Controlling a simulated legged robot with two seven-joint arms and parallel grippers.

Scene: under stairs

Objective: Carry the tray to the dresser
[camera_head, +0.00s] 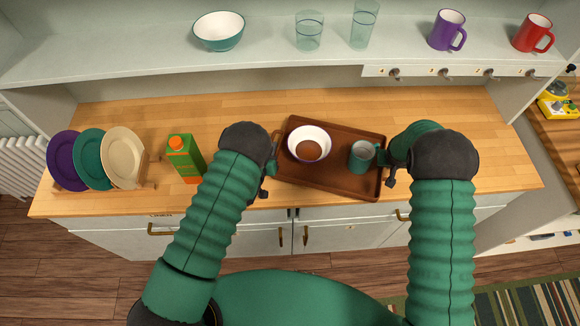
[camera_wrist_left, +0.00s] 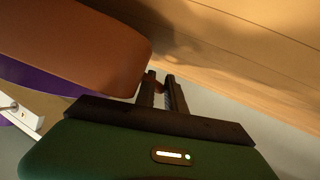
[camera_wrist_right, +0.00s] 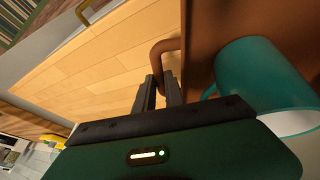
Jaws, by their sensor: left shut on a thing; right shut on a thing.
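The brown tray (camera_head: 333,180) is over the wooden top of a pale cabinet (camera_head: 230,110), which looks like the dresser; I cannot tell whether it rests or hovers slightly. A white bowl (camera_head: 309,132) with brown contents stands on its left half, a teal mug (camera_head: 361,158) on its right half. My left gripper (camera_head: 272,166) is shut at the tray's left end; its fingers (camera_wrist_left: 163,90) show in the left wrist view. My right gripper (camera_head: 384,160) is shut on the handle (camera_wrist_right: 163,50) at the right end, beside the mug (camera_wrist_right: 262,75).
A green and orange carton (camera_head: 186,158) and a rack of purple, teal and cream plates (camera_head: 122,157) stand to the left. The shelf above holds a bowl (camera_head: 219,31), glasses (camera_head: 309,32) and mugs (camera_head: 447,30). The wooden top is clear behind the tray.

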